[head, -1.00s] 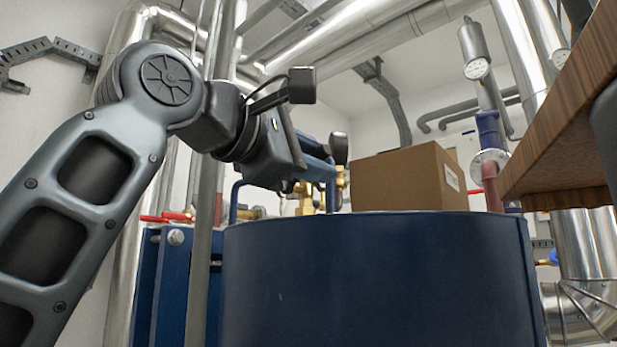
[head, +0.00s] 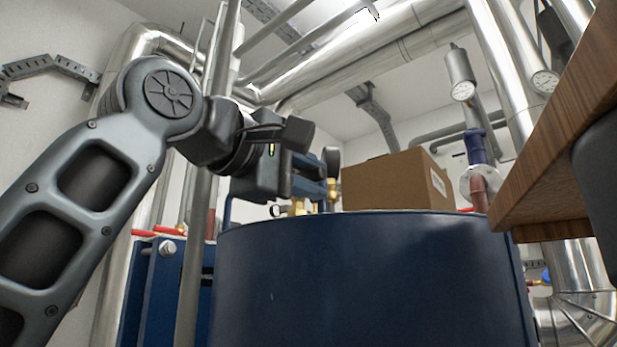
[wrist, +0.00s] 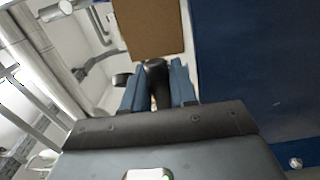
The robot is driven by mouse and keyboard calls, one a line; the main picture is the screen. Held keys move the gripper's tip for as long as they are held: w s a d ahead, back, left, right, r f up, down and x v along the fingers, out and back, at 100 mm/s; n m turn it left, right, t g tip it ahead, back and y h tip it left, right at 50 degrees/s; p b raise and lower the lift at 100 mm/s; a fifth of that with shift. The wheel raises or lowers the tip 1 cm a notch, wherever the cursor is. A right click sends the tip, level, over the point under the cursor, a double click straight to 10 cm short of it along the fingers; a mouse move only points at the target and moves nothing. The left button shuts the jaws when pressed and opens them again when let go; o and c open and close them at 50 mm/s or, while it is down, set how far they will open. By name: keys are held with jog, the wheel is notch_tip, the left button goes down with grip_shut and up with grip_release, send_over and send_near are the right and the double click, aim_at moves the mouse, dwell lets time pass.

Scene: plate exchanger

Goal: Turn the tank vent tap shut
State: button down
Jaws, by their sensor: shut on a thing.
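The blue tank (head: 370,275) fills the lower middle of the head view, and its blue wall (wrist: 250,60) fills the right of the wrist view. My gripper (head: 312,183) is above the tank's far rim, beside brass fittings (head: 297,207). In the wrist view, the blue fingers of my gripper (wrist: 157,88) close on both sides of a dark rounded part, which looks like the handle of the tank vent tap (wrist: 157,68). The tap's body is mostly hidden behind the fingers, so its turned angle cannot be read.
A cardboard box (head: 390,182) stands just right of the gripper, also close in the wrist view (wrist: 148,28). A wooden board (head: 560,130) juts in at the right. Silver pipes run overhead.

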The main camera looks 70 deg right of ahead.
jog(key=c, duration=1)
grip_release()
jog(key=shift+a, duration=0.1)
jog(key=p+v, duration=0.1)
jog(key=v, duration=0.6)
jog(key=shift+w+a+p, duration=0.15)
jog(key=shift+a+p, duration=0.15)
jog(key=shift+a, duration=0.05)
